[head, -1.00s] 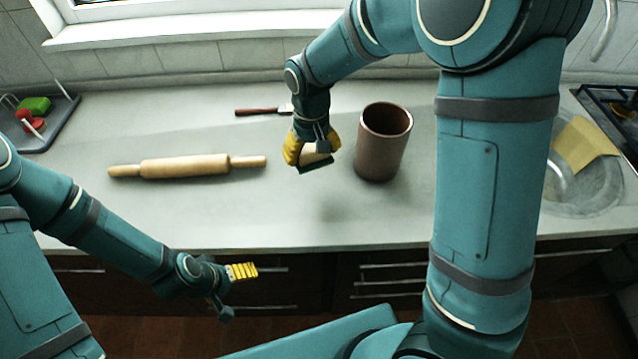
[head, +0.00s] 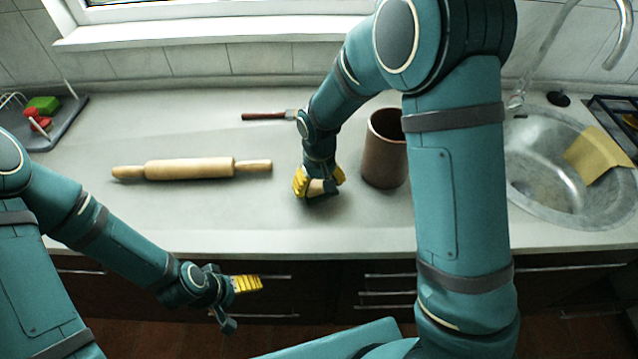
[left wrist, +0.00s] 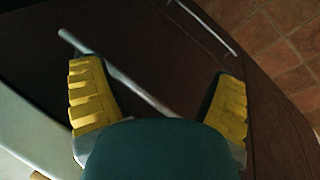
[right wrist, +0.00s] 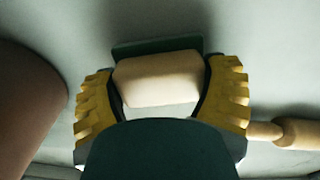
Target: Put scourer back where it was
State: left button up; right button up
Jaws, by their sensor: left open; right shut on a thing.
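The scourer (right wrist: 158,82) is a cream block with a dark green layer on its far side, seen in the right wrist view. My right gripper (right wrist: 162,88) is shut on it, with one yellow finger at each end. In the head view the right gripper (head: 320,188) holds the scourer (head: 316,187) low over the counter, between the rolling pin and the brown pot. I cannot tell if the scourer touches the counter. My left gripper (head: 240,301) is open and empty in front of the counter's edge; the left wrist view shows its fingers apart (left wrist: 160,105).
A brown pot (head: 383,160) stands close to the right of the right gripper. A wooden rolling pin (head: 190,169) lies to its left, a brown-handled tool (head: 265,116) behind. A sink (head: 535,170) with a yellow cloth (head: 597,157) is at right, a grey tray (head: 62,130) at left.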

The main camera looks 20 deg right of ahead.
aim_at(319, 182)
jog(key=shift+f, duration=0.1)
jog(key=o, duration=1)
jog(key=shift+r, duration=0.3)
notch_tip(319, 182, up, 12)
jog(key=shift+f+p, duration=0.15)
jog(key=shift+p, duration=1)
jog(key=shift+s+f, duration=0.1)
